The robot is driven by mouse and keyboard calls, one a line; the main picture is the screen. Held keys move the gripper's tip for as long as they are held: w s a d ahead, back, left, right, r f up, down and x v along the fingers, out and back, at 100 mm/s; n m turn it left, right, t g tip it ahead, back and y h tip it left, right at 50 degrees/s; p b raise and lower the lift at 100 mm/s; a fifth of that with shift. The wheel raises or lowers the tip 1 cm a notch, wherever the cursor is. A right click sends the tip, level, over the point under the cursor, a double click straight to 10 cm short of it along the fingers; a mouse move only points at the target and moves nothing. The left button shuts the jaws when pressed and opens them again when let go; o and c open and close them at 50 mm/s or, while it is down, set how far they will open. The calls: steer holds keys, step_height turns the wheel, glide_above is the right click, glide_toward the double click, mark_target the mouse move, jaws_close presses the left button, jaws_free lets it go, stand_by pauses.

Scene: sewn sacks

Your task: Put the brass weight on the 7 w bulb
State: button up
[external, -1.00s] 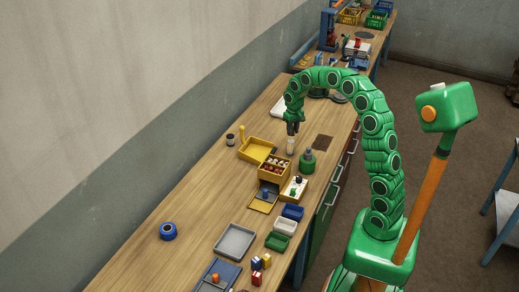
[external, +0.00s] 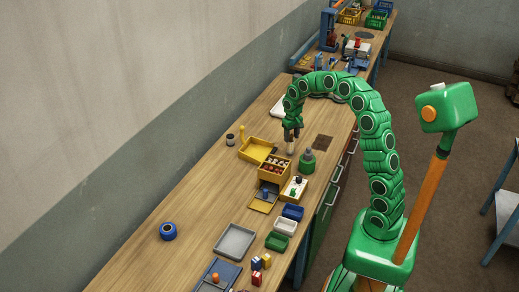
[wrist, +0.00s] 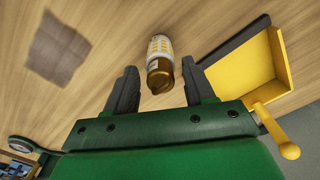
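My gripper (wrist: 160,72) is open, with its two dark fingers apart. A small upright cylinder (wrist: 159,47) with a pale, labelled body and a shiny brown-gold top stands between or just beyond the fingertips; I see no clear contact. In the external view the same cylinder (external: 291,149) is directly below my gripper (external: 292,136) on the wooden bench. I cannot tell from its look whether it is the brass weight.
A dark brown square (external: 323,142) lies flat. The bench's left front is mostly clear.

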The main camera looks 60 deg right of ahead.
mark_target(292, 134)
steer(key=shift+r, duration=0.1)
step_height(292, 134, up, 12)
steer(key=f, duration=0.1)
steer(key=s+a+r+n, duration=0.2)
steer(key=s+a+r, duration=0.15)
steer(key=a, duration=0.55)
steer(key=s+a+n, duration=0.2)
steer(key=s+a, duration=0.8)
steer(key=s+a+f+n, duration=0.1)
steer(key=s+a+f, duration=0.1)
steer(key=s, duration=0.6)
steer(key=s+a+f+g, duration=0.1)
steer(key=s+a, duration=0.3)
steer(key=s, duration=0.3)
steer(key=s+a+f+n, duration=0.1)
steer(key=s+a+f, duration=0.1)
steer(key=s, duration=0.6)
steer(key=shift+s+a+f+n+g, duration=0.3)
steer(key=shift+s+a, duration=0.05)
steer(key=shift+a, duration=0.25)
